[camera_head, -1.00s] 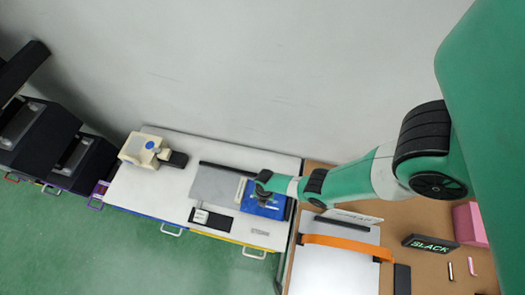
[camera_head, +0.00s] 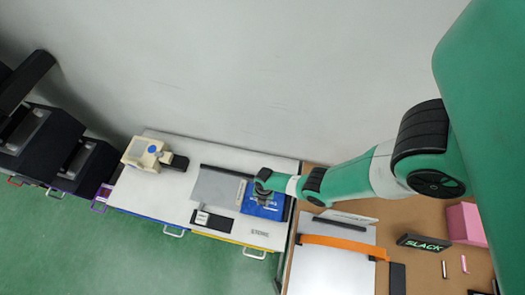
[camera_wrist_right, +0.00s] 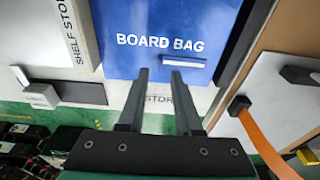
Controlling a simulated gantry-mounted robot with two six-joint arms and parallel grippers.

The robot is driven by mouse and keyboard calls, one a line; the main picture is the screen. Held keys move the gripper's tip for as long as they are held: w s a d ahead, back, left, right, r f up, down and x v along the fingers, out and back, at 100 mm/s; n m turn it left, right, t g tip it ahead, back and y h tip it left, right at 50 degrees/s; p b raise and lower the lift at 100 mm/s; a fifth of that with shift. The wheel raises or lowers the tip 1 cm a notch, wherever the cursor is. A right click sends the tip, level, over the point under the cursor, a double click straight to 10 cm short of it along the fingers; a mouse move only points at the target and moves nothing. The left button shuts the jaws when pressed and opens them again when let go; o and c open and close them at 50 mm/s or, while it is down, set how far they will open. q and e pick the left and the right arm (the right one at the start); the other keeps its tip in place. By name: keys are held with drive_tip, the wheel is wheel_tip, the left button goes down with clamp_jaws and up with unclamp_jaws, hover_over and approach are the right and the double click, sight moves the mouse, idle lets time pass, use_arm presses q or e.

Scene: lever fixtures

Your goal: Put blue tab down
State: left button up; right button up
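A blue panel lettered BOARD BAG (camera_head: 268,212) lies at the right end of the white bench top. In the right wrist view the blue panel (camera_wrist_right: 150,20) fills the upper middle, with a small white tab (camera_wrist_right: 184,62) at its lower edge. My right gripper (camera_head: 263,189) is over the panel. In the right wrist view its fingers (camera_wrist_right: 160,72) are apart, with nothing seen between them; their tips overlap the panel's lower edge, left of and partly beside the white tab. Whether they touch the panel I cannot tell. My left gripper is not in view.
A grey panel (camera_head: 215,188) and a small white-and-black holder (camera_head: 203,217) sit left of the blue panel. A cream device with a blue dot (camera_head: 140,153) stands farther left. A white board with an orange strap (camera_head: 340,247) and a black SLACK box (camera_head: 424,244) are on the brown table.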

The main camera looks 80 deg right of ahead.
use_arm(q)
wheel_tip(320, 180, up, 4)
drive_tip(key=p, duration=0.2)
drive_tip(key=shift+p, duration=0.3)
use_arm(e)
drive_tip(key=r, duration=0.4)
drive_tip(key=shift+d, duration=0.3)
